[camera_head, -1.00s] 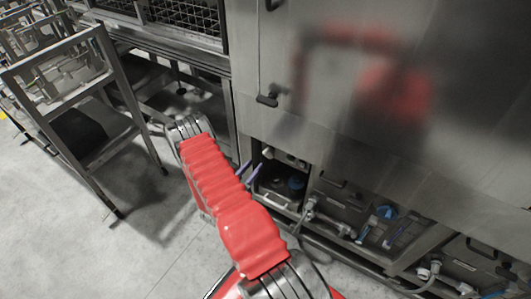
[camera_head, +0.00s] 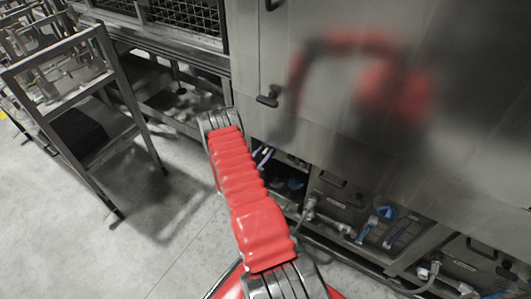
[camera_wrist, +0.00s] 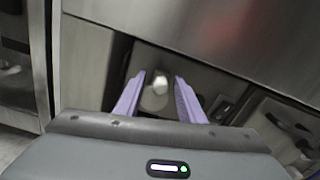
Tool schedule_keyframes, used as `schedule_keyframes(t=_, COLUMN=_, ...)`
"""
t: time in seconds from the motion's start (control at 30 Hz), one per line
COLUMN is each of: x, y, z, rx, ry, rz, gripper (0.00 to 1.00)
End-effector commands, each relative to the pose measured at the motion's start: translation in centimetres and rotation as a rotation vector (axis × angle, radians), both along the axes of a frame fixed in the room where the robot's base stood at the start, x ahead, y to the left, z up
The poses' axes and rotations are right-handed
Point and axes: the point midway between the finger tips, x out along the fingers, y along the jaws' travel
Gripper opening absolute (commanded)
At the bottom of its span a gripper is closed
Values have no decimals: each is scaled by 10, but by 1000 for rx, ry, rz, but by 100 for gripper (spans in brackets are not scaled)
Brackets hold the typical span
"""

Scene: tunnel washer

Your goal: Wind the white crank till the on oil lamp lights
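A pale, rounded white part (camera_wrist: 155,92), which looks like the white crank, shows in the wrist view in a dark recess under the steel panel. My gripper (camera_wrist: 159,78) is open, with its two purple fingers pointing into the recess. The white part appears between the fingers; I cannot tell whether they touch it. In the head view my gripper (camera_head: 263,157) is mostly hidden behind my red arm, at the left end of the low open bay. I cannot make out the oil lamp or whether it is lit.
A large steel panel (camera_head: 370,110) with a dark handle (camera_head: 268,98) overhangs the bay. To the right in the bay are pipes and a blue-handled valve (camera_head: 386,212). A metal frame stand (camera_head: 92,165) is at left. Open floor (camera_head: 50,240) lies at the front left.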

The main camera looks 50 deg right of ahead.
Motion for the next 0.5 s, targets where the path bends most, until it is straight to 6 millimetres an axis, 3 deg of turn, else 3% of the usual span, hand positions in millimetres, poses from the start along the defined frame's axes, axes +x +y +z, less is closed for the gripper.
schedule_keyframes(t=0.5, x=0, y=0, z=0, rx=0, ry=0, rz=1, gripper=3)
